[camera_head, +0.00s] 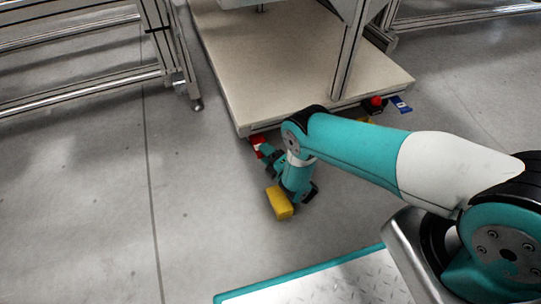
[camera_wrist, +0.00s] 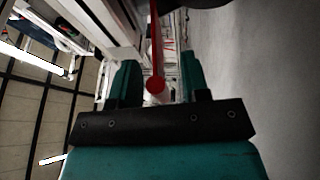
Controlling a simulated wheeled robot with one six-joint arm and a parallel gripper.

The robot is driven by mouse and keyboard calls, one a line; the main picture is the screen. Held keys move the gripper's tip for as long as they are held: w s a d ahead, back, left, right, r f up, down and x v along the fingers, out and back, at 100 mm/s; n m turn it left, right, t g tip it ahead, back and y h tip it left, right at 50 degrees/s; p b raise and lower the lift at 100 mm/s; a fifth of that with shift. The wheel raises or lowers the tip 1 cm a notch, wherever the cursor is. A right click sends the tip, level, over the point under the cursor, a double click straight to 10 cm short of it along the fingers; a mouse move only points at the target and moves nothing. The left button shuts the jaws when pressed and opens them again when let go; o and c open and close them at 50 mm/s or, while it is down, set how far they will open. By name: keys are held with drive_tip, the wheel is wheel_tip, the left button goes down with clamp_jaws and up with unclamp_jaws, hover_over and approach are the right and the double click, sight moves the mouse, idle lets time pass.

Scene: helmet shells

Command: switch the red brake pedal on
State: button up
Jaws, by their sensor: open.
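The red brake pedal (camera_head: 257,141) shows at the front left corner of the beige platform, low near the floor, partly hidden by my gripper. In the wrist view a red bar with a round end (camera_wrist: 157,86) lies between the two teal fingers. My gripper (camera_head: 268,153) points at the red part from the front. In the wrist view my gripper (camera_wrist: 158,78) is open, with a finger on either side of the red bar. I cannot tell whether either finger touches it. The pedal's on or off state does not show clearly.
The beige platform (camera_head: 240,70) carries a metal frame post (camera_head: 347,55). A red knob (camera_head: 376,101) and a blue-and-white label (camera_head: 401,105) sit at its right front edge. A metal rack (camera_head: 80,85) stands at the left. The grey floor (camera_head: 80,200) at the left is clear.

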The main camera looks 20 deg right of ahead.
drive_tip(key=p+v, duration=1)
drive_tip(key=v, duration=0.6)
drive_tip(key=shift+s+d+p, duration=0.1)
drive_tip(key=shift+s+p, duration=0.05)
drive_tip(key=shift+p, duration=0.25)
drive_tip(key=shift+s+d+f, duration=0.25)
drive_tip(key=shift+s, duration=0.25)
